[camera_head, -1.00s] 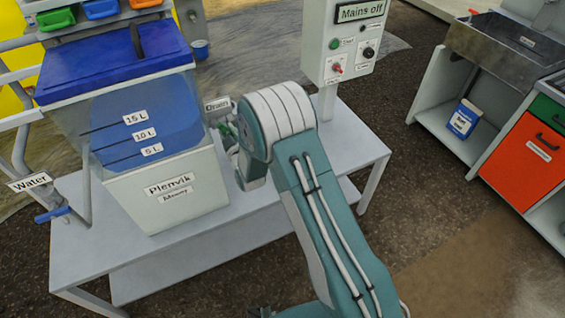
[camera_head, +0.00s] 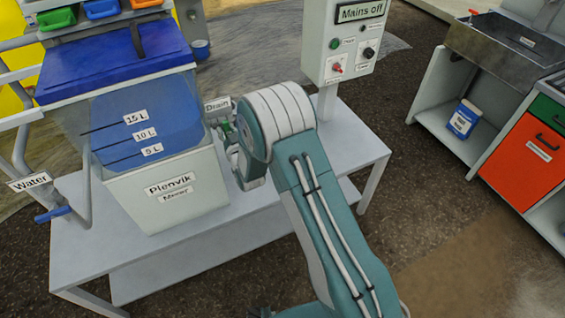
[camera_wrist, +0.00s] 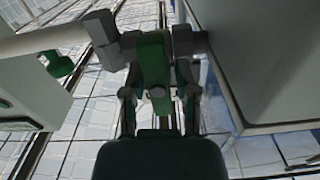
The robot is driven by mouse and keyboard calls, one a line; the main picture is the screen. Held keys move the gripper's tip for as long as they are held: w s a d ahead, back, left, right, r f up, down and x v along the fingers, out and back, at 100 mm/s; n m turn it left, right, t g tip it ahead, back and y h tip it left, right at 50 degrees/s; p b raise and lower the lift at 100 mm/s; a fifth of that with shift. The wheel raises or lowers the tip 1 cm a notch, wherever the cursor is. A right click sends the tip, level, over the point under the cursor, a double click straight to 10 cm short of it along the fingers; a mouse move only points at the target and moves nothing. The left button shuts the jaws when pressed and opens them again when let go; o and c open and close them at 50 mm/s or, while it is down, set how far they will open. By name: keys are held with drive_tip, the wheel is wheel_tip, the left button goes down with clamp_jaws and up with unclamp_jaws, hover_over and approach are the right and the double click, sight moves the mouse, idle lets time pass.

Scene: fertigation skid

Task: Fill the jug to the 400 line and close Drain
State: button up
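The Drain label (camera_head: 217,105) is at the right side of the clear tank (camera_head: 180,205), beside a green valve part that my arm partly hides. My gripper (camera_wrist: 155,48) shows in the wrist view with a finger on each side of a green handle (camera_wrist: 155,85). The finger pads appear to touch it. In the head view my gripper is mostly behind my wrist, near the Drain label. I cannot make out the jug or its 400 line in either view.
The tank has 5, 10 and 15 L marks and a blue lid (camera_head: 115,60). The Water pipe with a blue handle (camera_head: 52,214) is at left. A control box (camera_head: 340,45) reading "Mains off" stands behind. A sink unit (camera_head: 500,50) is at right.

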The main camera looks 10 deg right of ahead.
drive_tip(key=shift+o, duration=0.7)
drive_tip(key=shift+a, duration=0.1)
drive_tip(key=shift+f, duration=0.1)
drive_tip(key=shift+s+d, duration=0.3)
drive_tip(key=shift+s, duration=0.35)
drive_tip(key=shift+v, duration=2.9)
